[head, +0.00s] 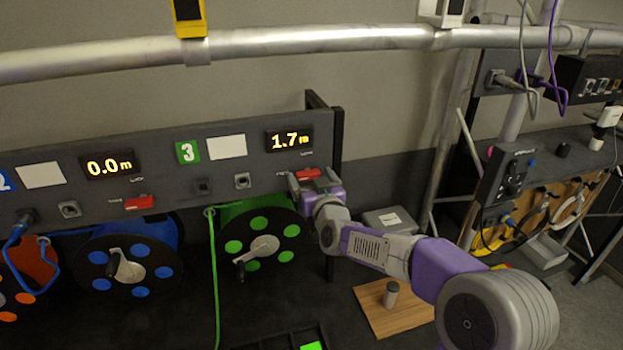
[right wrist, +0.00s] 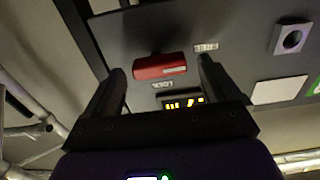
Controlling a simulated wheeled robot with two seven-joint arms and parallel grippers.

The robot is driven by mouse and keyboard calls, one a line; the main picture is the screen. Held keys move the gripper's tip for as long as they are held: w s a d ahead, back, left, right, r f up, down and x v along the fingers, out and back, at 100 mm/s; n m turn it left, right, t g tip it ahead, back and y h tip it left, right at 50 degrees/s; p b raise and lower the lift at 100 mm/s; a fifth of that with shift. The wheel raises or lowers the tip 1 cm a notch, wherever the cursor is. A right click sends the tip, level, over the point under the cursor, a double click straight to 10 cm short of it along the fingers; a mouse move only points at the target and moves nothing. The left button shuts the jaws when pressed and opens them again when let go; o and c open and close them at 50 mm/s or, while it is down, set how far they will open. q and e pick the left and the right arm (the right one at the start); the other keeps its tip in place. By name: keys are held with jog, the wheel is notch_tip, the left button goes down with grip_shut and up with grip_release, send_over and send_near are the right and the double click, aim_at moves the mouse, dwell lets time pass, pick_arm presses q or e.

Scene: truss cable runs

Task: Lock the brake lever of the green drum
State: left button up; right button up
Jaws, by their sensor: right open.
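The green drum (head: 240,210) hangs under the panel section marked with a green 3, its dark face dotted with green discs and fitted with a crank. Its red brake lever (head: 309,174) sits on the panel below the 1.7 m display. My right gripper (head: 314,184) is at that lever, partly covering it. In the right wrist view the red lever (right wrist: 160,66) lies between the two open fingers (right wrist: 160,78), apart from both as far as I can tell. LOCK and FREE labels show close by. My left gripper is not in view.
A blue drum (head: 150,235) with its own red lever (head: 139,202) is to the left, and an orange drum (head: 38,262) beyond it. A green cable (head: 215,280) hangs beside the green drum. A dark upright post (head: 338,140) closes the panel's right end.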

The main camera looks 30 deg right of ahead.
jog(key=c, duration=1.1)
jog(key=shift+o, duration=0.2)
jog(key=m+b, duration=0.4)
jog(key=shift+d+f+b, duration=0.1)
jog(key=shift+f+b, duration=0.05)
jog(key=shift+b, duration=0.2)
jog(key=m+b, duration=0.3)
jog(key=shift+d+m, duration=0.1)
jog(key=shift+m, duration=0.2)
jog(key=m+b, duration=0.3)
jog(key=m, duration=0.2)
jog(key=shift+d, duration=0.1)
jog(key=m+b, duration=0.2)
jog(key=m, duration=0.3)
jog(key=shift+s+d, duration=0.1)
jog(key=shift+d, duration=0.05)
jog(key=shift+m, duration=0.4)
